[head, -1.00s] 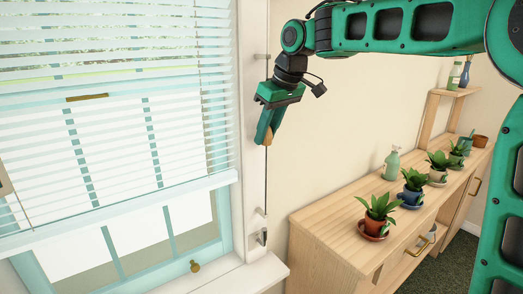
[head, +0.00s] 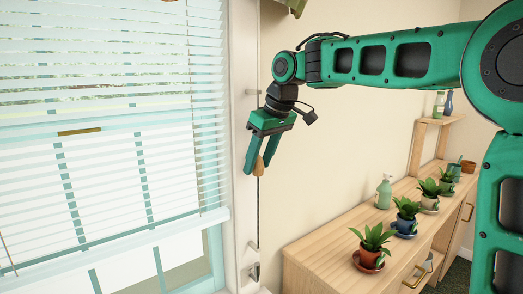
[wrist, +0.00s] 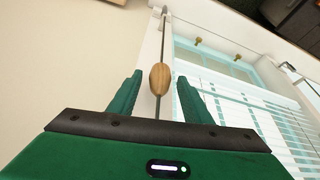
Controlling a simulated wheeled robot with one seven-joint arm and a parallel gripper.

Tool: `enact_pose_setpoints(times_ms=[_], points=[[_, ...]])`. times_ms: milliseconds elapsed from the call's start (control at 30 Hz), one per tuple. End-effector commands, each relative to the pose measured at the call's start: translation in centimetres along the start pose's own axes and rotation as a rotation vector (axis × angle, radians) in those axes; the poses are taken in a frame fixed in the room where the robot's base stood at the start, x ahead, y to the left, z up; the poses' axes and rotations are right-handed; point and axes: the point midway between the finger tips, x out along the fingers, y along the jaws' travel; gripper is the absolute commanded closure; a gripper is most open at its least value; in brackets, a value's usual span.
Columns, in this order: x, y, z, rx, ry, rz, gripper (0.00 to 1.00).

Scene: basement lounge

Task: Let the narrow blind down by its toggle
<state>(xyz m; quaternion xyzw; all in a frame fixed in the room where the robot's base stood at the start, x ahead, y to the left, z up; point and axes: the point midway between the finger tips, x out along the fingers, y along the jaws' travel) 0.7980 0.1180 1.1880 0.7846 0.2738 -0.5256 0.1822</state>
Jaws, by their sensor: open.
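The blind (head: 110,170) hangs over the window at the left of the head view, its bottom rail above the sill with glass showing below. Its wooden toggle (head: 259,167) hangs on a cord beside the window frame. In the wrist view the oval toggle (wrist: 159,79) sits between the two fingers, with a gap on each side. My gripper (head: 258,170) is open around the toggle, pointing down. In the wrist view the fingertips (wrist: 159,76) stand apart to its left and right. The cord (head: 259,215) runs down to a small wall fitting (head: 254,271).
A wooden cabinet (head: 330,250) stands along the wall at right, with several potted plants (head: 373,246) and a green spray bottle (head: 384,192) on it. The wall between the cord and the cabinet is bare.

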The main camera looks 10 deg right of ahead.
Motion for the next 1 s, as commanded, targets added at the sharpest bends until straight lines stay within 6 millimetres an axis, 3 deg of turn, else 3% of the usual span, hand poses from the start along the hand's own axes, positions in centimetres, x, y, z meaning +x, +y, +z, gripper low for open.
enact_pose_setpoints(times_ms=[400,667,1000], points=[[-7.6,0.1,0.1,0.0,0.0,0.004,0.55],[-9.5,-0.1,0.1,0.0,-0.002,0.0,0.55],[-9.8,-0.1,0.1,0.0,-0.003,0.001,0.55]])
